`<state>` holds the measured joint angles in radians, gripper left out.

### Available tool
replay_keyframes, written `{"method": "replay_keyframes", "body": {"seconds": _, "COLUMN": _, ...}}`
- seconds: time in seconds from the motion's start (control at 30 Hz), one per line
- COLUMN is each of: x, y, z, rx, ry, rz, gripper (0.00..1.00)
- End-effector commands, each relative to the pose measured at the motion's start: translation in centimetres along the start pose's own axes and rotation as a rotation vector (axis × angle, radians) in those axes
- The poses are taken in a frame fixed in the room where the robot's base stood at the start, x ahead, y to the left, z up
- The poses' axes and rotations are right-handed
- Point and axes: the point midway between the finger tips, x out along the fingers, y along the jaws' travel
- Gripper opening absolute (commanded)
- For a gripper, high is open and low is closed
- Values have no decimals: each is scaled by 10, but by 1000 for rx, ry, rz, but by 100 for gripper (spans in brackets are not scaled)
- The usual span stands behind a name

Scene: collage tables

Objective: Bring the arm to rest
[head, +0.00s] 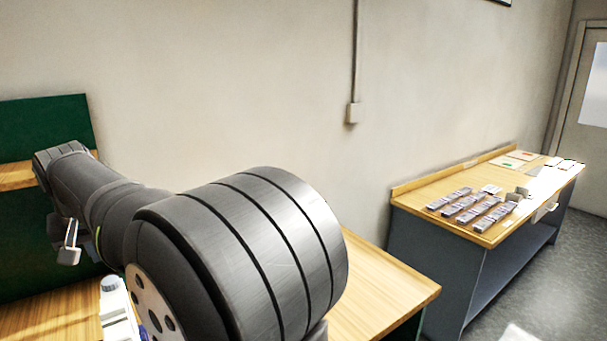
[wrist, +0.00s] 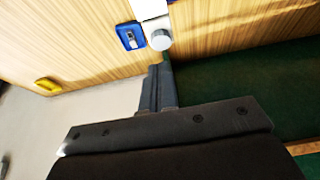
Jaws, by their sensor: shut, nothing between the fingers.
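My gripper (wrist: 158,88) shows in the wrist view with its two dark fingers together and nothing between them. It hangs over or beside the edge of a wooden table (wrist: 90,45). My grey arm fills the left and middle of the head view, stretched toward the green panel at the far left. In that view I cannot clearly make out the fingers.
A yellow item (wrist: 47,85) lies near the table edge. A green panel (head: 50,125) stands left; a second table (head: 420,190) at right bears several small strips.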

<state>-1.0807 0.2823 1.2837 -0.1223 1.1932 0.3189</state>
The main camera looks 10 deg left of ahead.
Motion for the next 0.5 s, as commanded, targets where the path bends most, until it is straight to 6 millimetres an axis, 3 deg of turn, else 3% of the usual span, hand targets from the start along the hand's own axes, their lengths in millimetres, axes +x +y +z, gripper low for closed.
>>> {"method": "replay_keyframes", "body": {"seconds": 0.5, "x": -3, "y": 0, "z": -1, "rx": 0, "ry": -2, "rz": 1, "gripper": 0}}
